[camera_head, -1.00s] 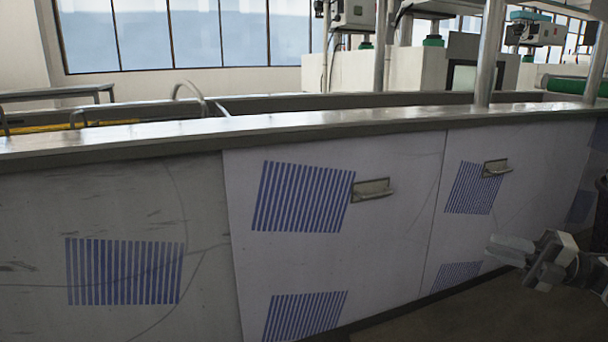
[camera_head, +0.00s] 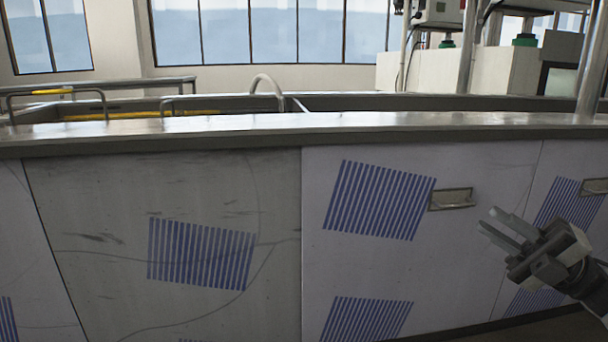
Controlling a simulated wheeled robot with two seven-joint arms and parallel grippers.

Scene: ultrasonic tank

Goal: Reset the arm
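My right gripper (camera_head: 499,228) is in the lower right of the head view, in front of the tank's side panels. Its two pale fingers point up and to the left with a narrow gap between them, and nothing shows between them. It appears apart from the panel, below a metal door handle (camera_head: 451,199). My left gripper is not in view. The ultrasonic tank (camera_head: 240,139) spans the whole view, with a metal rim and panels with blue striped vents.
A curved pipe (camera_head: 268,86) and yellow bars (camera_head: 115,115) show beyond the rim. A metal post (camera_head: 595,65) rises at the right. Pale machine housings (camera_head: 437,70) stand behind. A strip of dark floor shows at the lower right.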

